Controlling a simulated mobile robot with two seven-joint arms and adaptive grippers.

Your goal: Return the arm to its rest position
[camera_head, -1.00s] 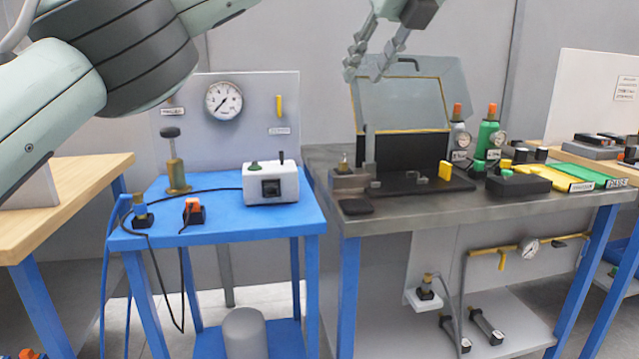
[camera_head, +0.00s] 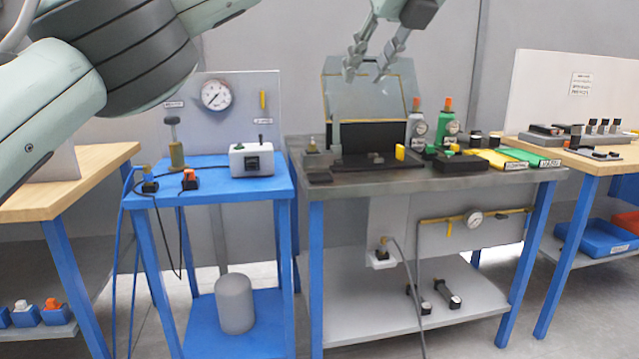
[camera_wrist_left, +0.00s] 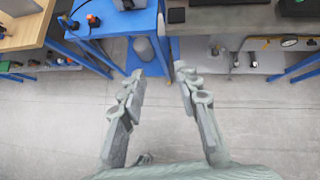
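My left arm comes in from the upper left of the head view. Its left gripper (camera_head: 369,66) hangs at the top centre, in front of the open clear-lidded fixture (camera_head: 375,95) and well clear of it. The left wrist view shows the same gripper (camera_wrist_left: 157,88) with its two fingers spread apart and nothing between them. Below the fingers there is bare grey floor (camera_wrist_left: 160,120), with the table edges ahead. My right gripper is in neither view.
A blue table (camera_head: 215,190) holds a white control box (camera_head: 251,160). A dark metal bench (camera_head: 470,185) carries gas bottles and a black plate. A wooden table (camera_head: 85,178) stands left and another (camera_head: 590,162) right. Open floor lies in front.

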